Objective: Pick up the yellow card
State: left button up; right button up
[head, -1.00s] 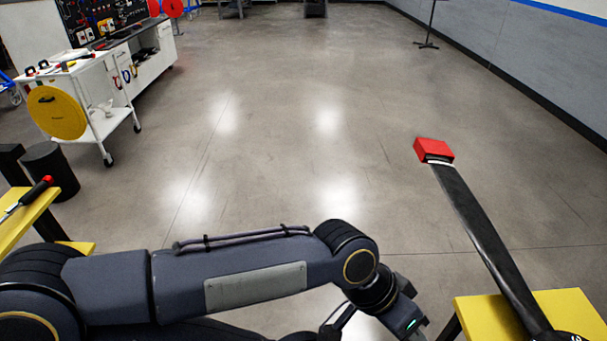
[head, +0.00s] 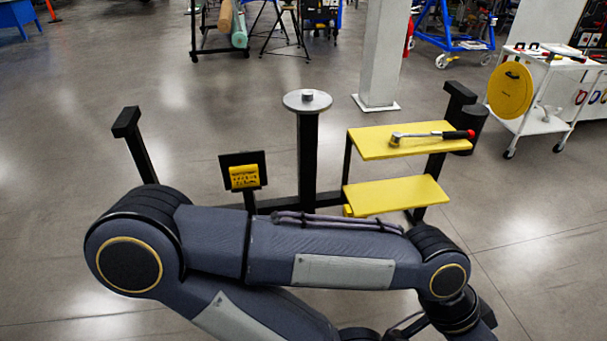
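The yellow card (head: 244,177) with dark print is on a small black plate (head: 257,157) on a post, left of centre in the head view. It stands upright or nearly so, facing me. My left arm crosses the lower part of the view, in front of the post's lower part. Its wrist runs out at the bottom right edge, so my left gripper is out of view. My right gripper is not in view either.
A black stand carries a round metal disc (head: 307,100) and two yellow shelves. A white cart (head: 540,122) stands right. Open floor lies left.

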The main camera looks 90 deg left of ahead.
aim_at(245, 176)
jog(key=u, duration=3.35)
jog(key=i+j+z, duration=0.1)
jog(key=i+z, duration=0.3)
jog(key=i+j+z, duration=0.2)
jog(key=z, duration=0.2)
jog(key=i+j+z, duration=0.25)
jog(key=z, duration=0.15)
jog(key=j, duration=0.05)
